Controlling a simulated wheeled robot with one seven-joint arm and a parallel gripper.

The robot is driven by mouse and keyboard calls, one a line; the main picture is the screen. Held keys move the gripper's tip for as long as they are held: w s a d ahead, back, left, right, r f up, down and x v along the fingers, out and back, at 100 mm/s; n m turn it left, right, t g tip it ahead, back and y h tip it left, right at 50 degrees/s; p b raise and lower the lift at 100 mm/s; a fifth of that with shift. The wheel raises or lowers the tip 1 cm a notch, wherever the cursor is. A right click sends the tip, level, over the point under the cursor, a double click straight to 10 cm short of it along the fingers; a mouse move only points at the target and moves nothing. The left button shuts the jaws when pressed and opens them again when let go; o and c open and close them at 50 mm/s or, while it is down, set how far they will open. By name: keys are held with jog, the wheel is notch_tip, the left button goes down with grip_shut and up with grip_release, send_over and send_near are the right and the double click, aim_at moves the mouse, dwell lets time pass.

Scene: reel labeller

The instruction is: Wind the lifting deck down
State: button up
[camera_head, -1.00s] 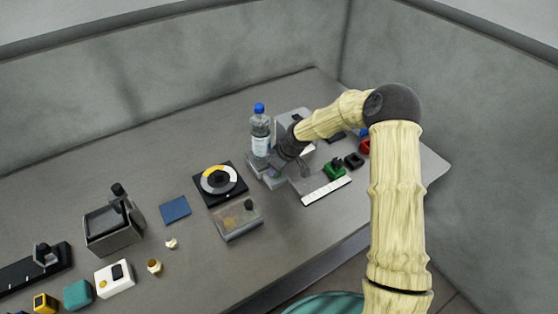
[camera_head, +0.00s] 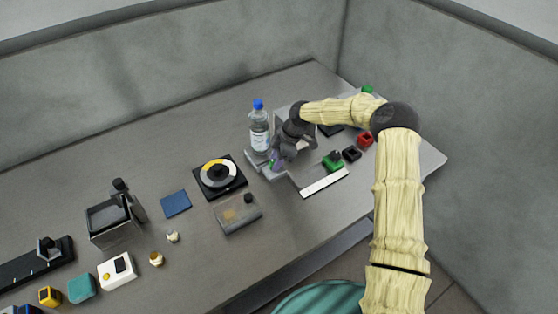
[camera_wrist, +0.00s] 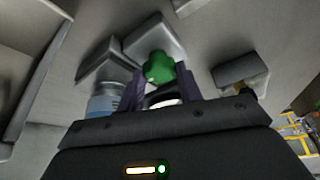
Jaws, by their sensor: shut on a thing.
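A clear water bottle with a blue cap (camera_head: 258,128) stands upright on or right beside a low grey block, which I take to be the lifting deck (camera_head: 254,167). My gripper (camera_head: 273,163) is at the right side of that block, pointing down. In the wrist view its purple fingers (camera_wrist: 160,76) are shut on a green lobed knob (camera_wrist: 158,67). The bottle also shows blurred at the left of the fingers (camera_wrist: 104,101). The dark wrist hides part of the deck and most of the knob in the head view.
A black turntable with a yellow-grey ring (camera_head: 219,177) and a clear-lidded box (camera_head: 237,214) lie left of the gripper. A white strip (camera_head: 324,182), a green block (camera_head: 333,161) and a red part (camera_head: 364,139) are to the right. Grey walls close the back.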

jog(key=shift+w+d+r, duration=0.1)
jog(key=shift+w+d, duration=0.2)
jog(key=shift+w+d, duration=0.1)
jog(key=shift+d, duration=0.15)
jog(key=o, duration=1)
jog(key=shift+a, duration=0.25)
jog(key=shift+s+a, duration=0.15)
jog(key=shift+s, duration=0.05)
jog(key=shift+w+d+r, duration=0.1)
jog(key=shift+d+r, duration=0.05)
jog(key=shift+d, duration=0.1)
jog(key=b+v, duration=0.3)
jog(key=v, duration=1.3)
jog(key=shift+r, duration=0.45)
